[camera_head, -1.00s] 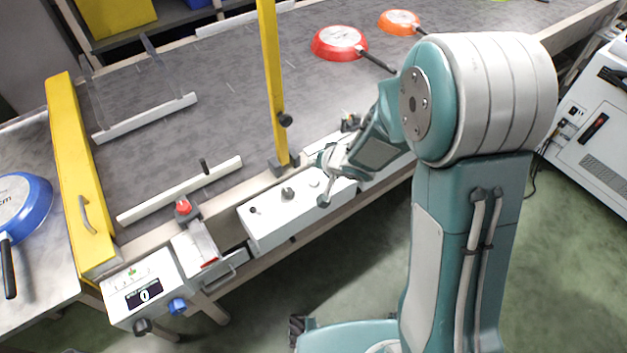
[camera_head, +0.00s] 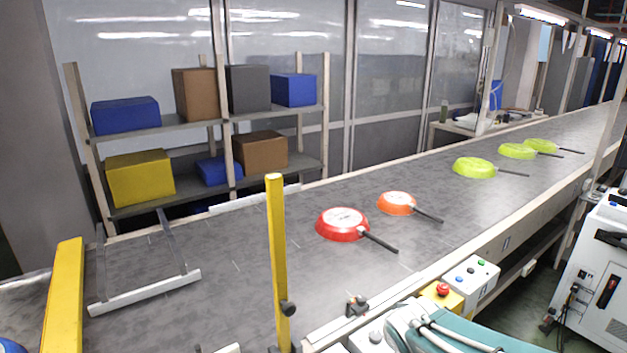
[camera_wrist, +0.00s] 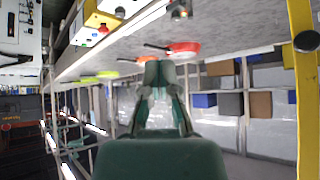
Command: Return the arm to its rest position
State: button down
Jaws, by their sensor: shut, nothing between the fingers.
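My arm (camera_head: 440,335) shows only in part at the bottom edge of the head view, low in front of the conveyor's near side. My gripper (camera_wrist: 160,72) is seen in the wrist view; its fingers are together with nothing between them. The wrist view is upside down, with the conveyor at the top and the shelves below. My gripper is apart from the pans. Its place over the floor or conveyor edge is hard to tell.
The conveyor (camera_head: 240,265) carries a red pan (camera_head: 342,222), an orange pan (camera_head: 396,202) and several green pans (camera_head: 474,167). A yellow post (camera_head: 278,255) stands at the near edge. A control box with a red button (camera_head: 443,289) is beside my arm. Shelves with boxes stand behind.

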jog(key=s+r+g, duration=0.1)
jog(key=s+r, duration=0.1)
jog(key=s, duration=0.7)
jog(key=s+r+n+g, duration=0.1)
jog(key=s+r, duration=0.2)
jog(key=s, duration=0.5)
jog(key=shift+s+d+n+g+y, duration=0.25)
jog(key=shift+s+n+g+y, duration=0.05)
jog(key=shift+s+g+y, duration=0.1)
jog(key=shift+w+r, duration=0.1)
